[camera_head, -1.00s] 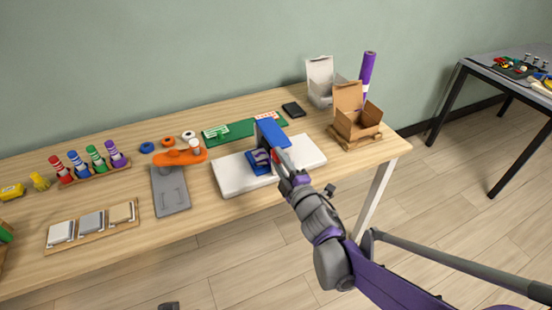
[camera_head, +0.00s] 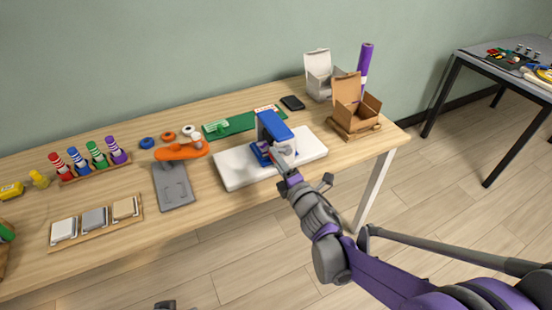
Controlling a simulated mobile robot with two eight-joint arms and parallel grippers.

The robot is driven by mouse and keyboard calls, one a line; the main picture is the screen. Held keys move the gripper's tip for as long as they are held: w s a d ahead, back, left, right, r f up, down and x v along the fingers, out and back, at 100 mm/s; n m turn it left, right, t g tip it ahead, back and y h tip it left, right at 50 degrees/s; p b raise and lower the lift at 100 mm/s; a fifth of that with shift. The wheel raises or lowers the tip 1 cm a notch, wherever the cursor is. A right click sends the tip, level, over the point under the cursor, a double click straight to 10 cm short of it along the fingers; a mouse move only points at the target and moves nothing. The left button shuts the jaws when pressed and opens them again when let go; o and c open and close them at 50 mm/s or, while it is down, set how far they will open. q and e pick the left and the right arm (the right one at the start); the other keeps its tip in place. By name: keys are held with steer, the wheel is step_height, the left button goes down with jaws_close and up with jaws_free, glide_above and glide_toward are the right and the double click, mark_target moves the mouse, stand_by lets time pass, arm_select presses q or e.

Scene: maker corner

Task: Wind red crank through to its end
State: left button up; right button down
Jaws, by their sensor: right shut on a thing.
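A blue crank device (camera_head: 272,126) stands on a white base board (camera_head: 236,174) near the front of the wooden table. Its red crank shows only as a small red bit (camera_head: 272,157) beside my right gripper; most of it is hidden behind the gripper. My right gripper (camera_head: 280,163) reaches in from the lower right and is shut on the crank at the front of the device. The crank's exact angle cannot be told. My left gripper cannot be made out.
An open cardboard box (camera_head: 356,118) and a white box (camera_head: 320,84) stand at the table's right end. A green board (camera_head: 238,124) and black phone (camera_head: 292,103) lie behind the device. A grey plate (camera_head: 174,192) and orange part (camera_head: 182,151) lie to its left.

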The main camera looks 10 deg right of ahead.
steer(key=c, duration=0.6)
jaws_free()
steer(key=shift+s, duration=0.1)
steer(key=v, duration=1)
steer(key=shift+s+d, duration=0.15)
steer(key=shift+s, duration=0.15)
